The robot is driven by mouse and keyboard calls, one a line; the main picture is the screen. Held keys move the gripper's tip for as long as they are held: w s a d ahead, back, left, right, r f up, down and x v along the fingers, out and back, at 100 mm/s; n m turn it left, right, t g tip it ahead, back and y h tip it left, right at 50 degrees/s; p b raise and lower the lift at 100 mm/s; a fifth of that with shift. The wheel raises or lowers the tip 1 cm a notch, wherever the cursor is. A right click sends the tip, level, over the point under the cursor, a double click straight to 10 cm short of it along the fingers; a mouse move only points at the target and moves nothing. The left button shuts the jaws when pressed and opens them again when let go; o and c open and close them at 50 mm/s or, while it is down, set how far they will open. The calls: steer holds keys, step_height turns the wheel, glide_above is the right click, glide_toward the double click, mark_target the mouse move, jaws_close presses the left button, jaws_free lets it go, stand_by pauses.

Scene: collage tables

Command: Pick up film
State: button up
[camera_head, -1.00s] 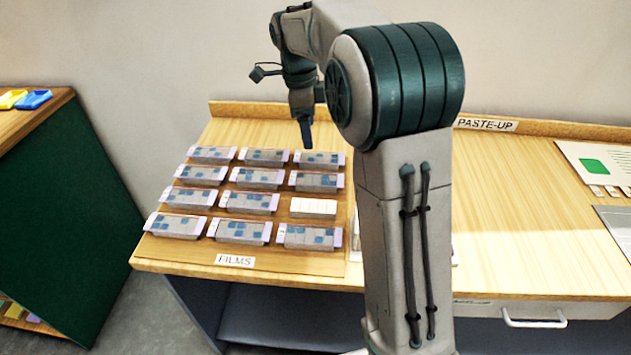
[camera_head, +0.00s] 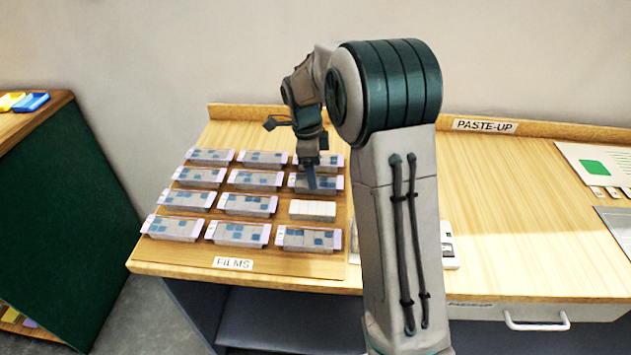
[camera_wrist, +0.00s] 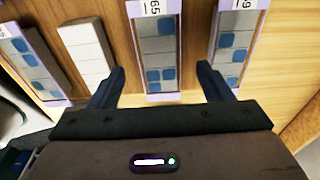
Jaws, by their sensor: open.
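Several films lie in rows on a wooden board at the left of the table; each is a grey block with blue squares and lilac ends. My gripper (camera_head: 311,182) is over the right column of films. In the wrist view my open gripper (camera_wrist: 163,85) has one film (camera_wrist: 157,50) between and ahead of its two fingertips, with its lilac near end closest to me. I cannot tell if the fingers reach down beside it. This film (camera_head: 316,183) also shows in the head view, partly hidden by the gripper. Another film (camera_wrist: 234,48) lies to its right.
A plain white block (camera_wrist: 85,50) lies left of the film in the wrist view; it also shows in the head view (camera_head: 312,210). A "FILMS" label (camera_head: 233,263) is at the board's front. The table's right side (camera_head: 520,220) has clear room.

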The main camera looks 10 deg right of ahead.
steer(key=shift+d+f, duration=0.1)
steer(key=shift+f, duration=0.75)
steer(key=c, duration=1)
steer(key=shift+r, duration=0.1)
steer(key=shift+c, duration=0.2)
